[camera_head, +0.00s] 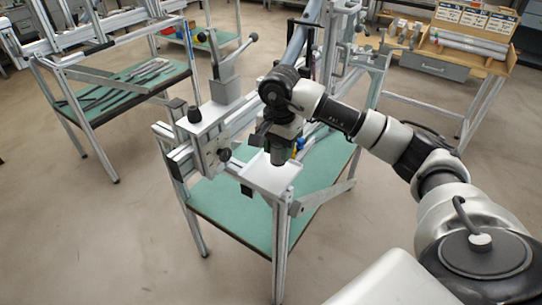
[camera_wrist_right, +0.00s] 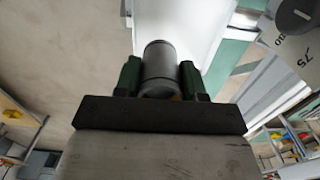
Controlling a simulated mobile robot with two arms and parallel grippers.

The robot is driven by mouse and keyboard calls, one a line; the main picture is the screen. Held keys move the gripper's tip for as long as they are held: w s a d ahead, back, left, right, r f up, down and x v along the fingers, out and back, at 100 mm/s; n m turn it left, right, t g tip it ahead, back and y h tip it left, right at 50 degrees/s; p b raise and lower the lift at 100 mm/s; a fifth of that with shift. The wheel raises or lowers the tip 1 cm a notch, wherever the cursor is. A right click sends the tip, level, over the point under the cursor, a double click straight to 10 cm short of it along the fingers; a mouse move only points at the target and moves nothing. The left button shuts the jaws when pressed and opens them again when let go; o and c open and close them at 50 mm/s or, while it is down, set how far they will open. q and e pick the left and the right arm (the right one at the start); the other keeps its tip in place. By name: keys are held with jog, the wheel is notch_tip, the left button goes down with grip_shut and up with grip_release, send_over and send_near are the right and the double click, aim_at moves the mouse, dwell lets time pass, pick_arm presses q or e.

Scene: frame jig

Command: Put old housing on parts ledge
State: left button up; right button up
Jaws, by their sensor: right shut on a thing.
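The old housing (camera_wrist_right: 160,62) is a dark grey cylinder between the green-padded fingers of my right gripper (camera_wrist_right: 160,76) in the right wrist view. In the head view the right gripper (camera_head: 281,138) points down, shut on the housing (camera_head: 279,153), over the white parts ledge (camera_head: 262,180). The ledge is a small pale plate on the near corner of the jig frame and also shows in the wrist view (camera_wrist_right: 190,25). I cannot tell whether the housing's lower end touches the ledge. My left gripper is not in view.
A clamp unit with a dark knob (camera_head: 195,114) stands on the rail just left of the ledge. A green lower shelf (camera_head: 235,215) lies below. A second bench (camera_head: 125,85) stands at left, and a wooden rack (camera_head: 470,50) at back right. The near-left floor is clear.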

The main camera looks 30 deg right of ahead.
jog(key=w+f, duration=0.1)
jog(key=w, duration=0.1)
jog(key=shift+w+a+f, duration=0.3)
jog(key=shift+f, duration=0.05)
notch_tip(320, 180, down, 3)
jog(key=shift+f+p, duration=0.15)
jog(key=shift+p, duration=0.6)
jog(key=shift+f, duration=0.35)
jog(key=shift+f, duration=0.1)
jog(key=o, duration=1)
